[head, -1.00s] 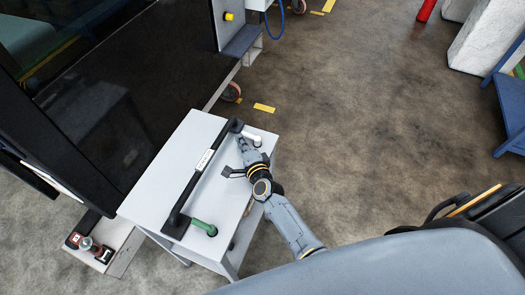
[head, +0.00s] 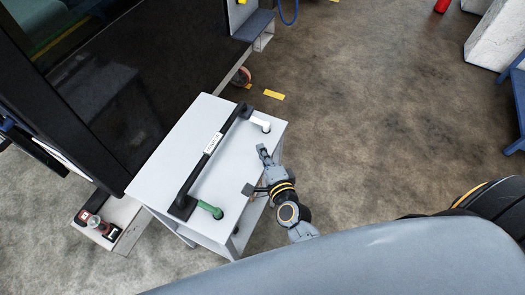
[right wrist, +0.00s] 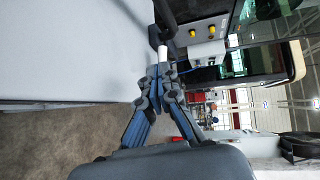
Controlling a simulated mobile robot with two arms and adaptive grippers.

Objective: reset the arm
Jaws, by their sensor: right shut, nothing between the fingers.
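My right gripper (head: 264,153) is at the right edge of the white trolley top in the head view, with its fingers pointing up the picture. It also shows in the right wrist view (right wrist: 158,72), where its fingers are together with nothing between them. A white-handled item (head: 260,124) lies on the trolley just beyond the fingertips in the head view, apart from them. In the wrist view a white cylinder (right wrist: 163,54) appears just past the fingertips. My left gripper does not show.
The white trolley (head: 225,165) carries a long black bar (head: 205,172) with a label and a green-handled item (head: 211,209). A dark cab panel (head: 140,80) stands to its left. A red and grey device (head: 95,222) sits on a low ledge. Floor at the right (head: 370,130) is clear.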

